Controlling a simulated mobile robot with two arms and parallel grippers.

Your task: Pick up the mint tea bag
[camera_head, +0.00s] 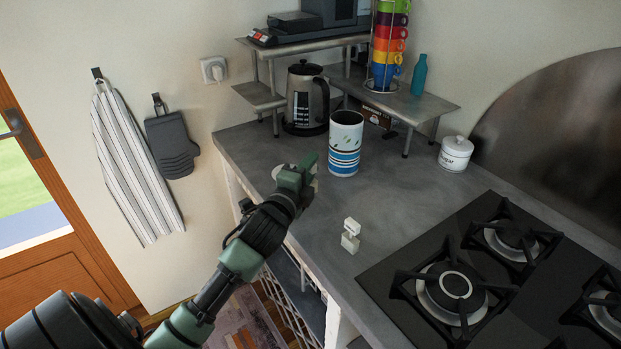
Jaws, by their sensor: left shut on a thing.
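My left gripper (308,172) is above the left edge of the grey counter, left of a tall canister with blue and white bands. It is shut on a small pale thing (315,185), mostly hidden by the fingers. It may be a tea bag, but I cannot read which kind. Two small white pieces (350,236), perhaps another tea bag with its tag, sit on the counter to the lower right, apart from the gripper. No mint label can be read. My right gripper is not in view.
The canister (345,148) stands near a kettle (305,98) and a metal shelf (425,104) with a stack of coloured mugs (388,45). A white sugar jar (456,153) stands at right. A gas hob (455,285) fills the lower right.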

